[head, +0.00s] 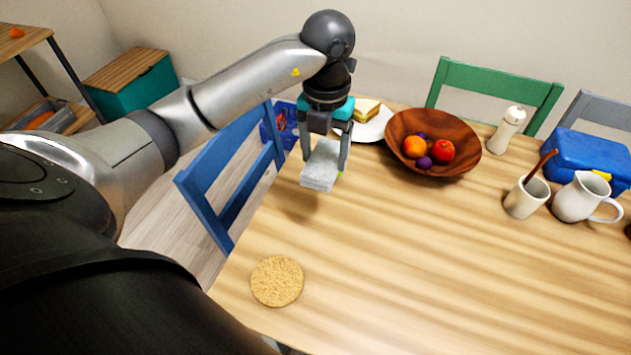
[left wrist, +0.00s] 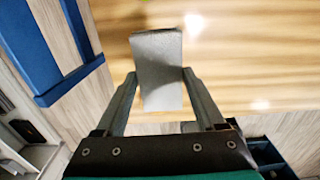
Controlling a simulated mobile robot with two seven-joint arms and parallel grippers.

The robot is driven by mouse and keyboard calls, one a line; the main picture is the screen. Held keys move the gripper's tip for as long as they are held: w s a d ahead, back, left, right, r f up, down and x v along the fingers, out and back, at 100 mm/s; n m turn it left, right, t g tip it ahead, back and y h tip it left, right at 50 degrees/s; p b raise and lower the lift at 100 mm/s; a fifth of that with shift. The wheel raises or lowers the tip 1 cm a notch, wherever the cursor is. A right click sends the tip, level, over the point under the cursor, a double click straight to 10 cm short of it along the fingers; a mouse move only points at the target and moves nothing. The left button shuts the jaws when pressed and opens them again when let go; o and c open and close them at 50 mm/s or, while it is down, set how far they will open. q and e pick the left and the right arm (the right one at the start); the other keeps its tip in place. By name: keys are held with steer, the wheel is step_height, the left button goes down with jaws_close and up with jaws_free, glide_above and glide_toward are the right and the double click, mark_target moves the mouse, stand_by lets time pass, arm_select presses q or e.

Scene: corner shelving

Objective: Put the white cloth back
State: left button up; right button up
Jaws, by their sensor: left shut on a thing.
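The white cloth (head: 320,167) is a small folded, greyish-white block. My left gripper (head: 325,160) is shut on it and holds it above the far left part of the wooden table (head: 430,255). A shadow lies on the table below the cloth. In the left wrist view the cloth (left wrist: 158,68) sits between the two fingers of the left gripper (left wrist: 158,82), with the table edge behind it. My right gripper is in neither view.
A round cork mat (head: 277,281) lies near the table's left edge. A wooden fruit bowl (head: 470,158), a plate with a sandwich (head: 368,112), a cup (head: 526,197) and a pitcher (head: 580,197) stand farther back. A blue chair (head: 228,175) is at the left. The table's middle is clear.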

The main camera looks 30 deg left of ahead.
arm_select(q)
step_height(320, 180, down, 11)
steer(key=shift+r+b, duration=0.2)
steer(key=shift+b, duration=0.75)
steer(key=shift+f, duration=0.9)
step_height(320, 180, down, 3)
steer(key=shift+r+b, duration=0.2)
steer(key=shift+b, duration=0.4)
steer(key=shift+f, duration=0.5)
steer(key=o, duration=1.2)
steer(key=shift+c, duration=0.2)
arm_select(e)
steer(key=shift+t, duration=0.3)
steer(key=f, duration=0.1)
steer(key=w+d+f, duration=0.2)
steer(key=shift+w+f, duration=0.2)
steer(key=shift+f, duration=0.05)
